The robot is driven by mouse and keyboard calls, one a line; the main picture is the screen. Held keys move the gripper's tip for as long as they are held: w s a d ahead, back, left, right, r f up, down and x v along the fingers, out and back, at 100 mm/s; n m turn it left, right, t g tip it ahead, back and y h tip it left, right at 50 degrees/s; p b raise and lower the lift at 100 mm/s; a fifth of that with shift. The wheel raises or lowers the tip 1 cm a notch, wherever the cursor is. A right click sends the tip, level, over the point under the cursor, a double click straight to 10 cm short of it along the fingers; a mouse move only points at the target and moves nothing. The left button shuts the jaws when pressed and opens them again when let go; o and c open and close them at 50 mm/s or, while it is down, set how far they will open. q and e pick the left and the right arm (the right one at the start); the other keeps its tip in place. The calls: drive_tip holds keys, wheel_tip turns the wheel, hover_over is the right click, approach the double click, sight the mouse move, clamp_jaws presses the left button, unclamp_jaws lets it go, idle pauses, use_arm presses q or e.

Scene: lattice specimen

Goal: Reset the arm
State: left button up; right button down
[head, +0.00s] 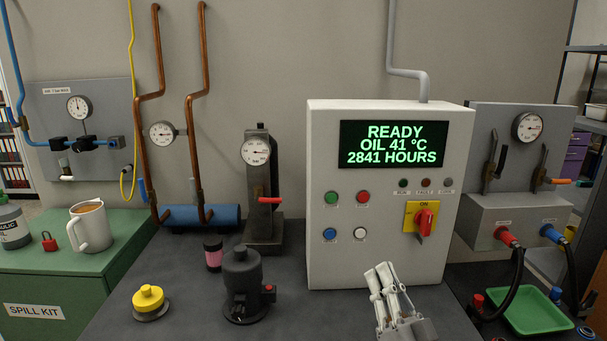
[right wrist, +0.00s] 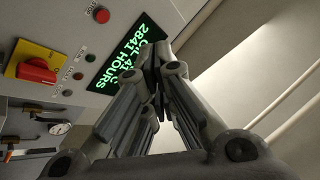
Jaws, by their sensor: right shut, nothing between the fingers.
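My right gripper (head: 385,277) stands in front of the lower part of the white control cabinet (head: 330,250) in the head view. Its fingers point up and are closed together with nothing between them. The right wrist view shows the same closed fingers (right wrist: 155,60), with the cabinet behind them. The cabinet's screen (head: 392,144) reads READY, OIL 41 °C, 2841 HOURS. A red rotary switch (head: 425,222) on a yellow plate sits at the cabinet's right. My left gripper is not in view.
A dark cylindrical device (head: 242,283), a yellow-topped part (head: 148,299) and a small pink-banded jar (head: 213,254) stand on the dark bench left of the cabinet. A green tray (head: 530,311) and black hoses (head: 513,290) are at the right. A mug (head: 90,228) stands on the green spill-kit cabinet (head: 125,250).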

drive_tip(key=s+a+f+n+g+h, duration=0.15)
drive_tip(key=s+f+g, duration=0.35)
drive_tip(key=f, duration=0.5)
drive_tip(key=s+a+f+n+g, duration=0.25)
drive_tip(key=s+f+g, duration=0.25)
drive_tip(key=f, duration=0.4)
drive_tip(key=s+d+f+g+h, duration=0.3)
drive_tip(key=s+d+f+g, duration=0.25)
drive_tip(key=s, duration=0.45)
drive_tip(key=s+d+f+g+h, duration=0.3)
drive_tip(key=s+d+f+g, duration=0.15)
drive_tip(key=s+f, duration=0.4)
drive_tip(key=s+f+g, duration=0.1)
drive_tip(key=s+f, duration=0.2)
drive_tip(key=f, duration=2.1)
drive_tip(key=s+d+f+g, duration=0.1)
drive_tip(key=s+d+f, duration=0.2)
drive_tip(key=s+f, duration=1.2)
drive_tip(key=shift+s+d+f, duration=0.2)
drive_tip(key=shift+s+f, duration=0.2)
drive_tip(key=shift+s, duration=0.65)
drive_tip(key=c, duration=2.2)
unclamp_jaws()
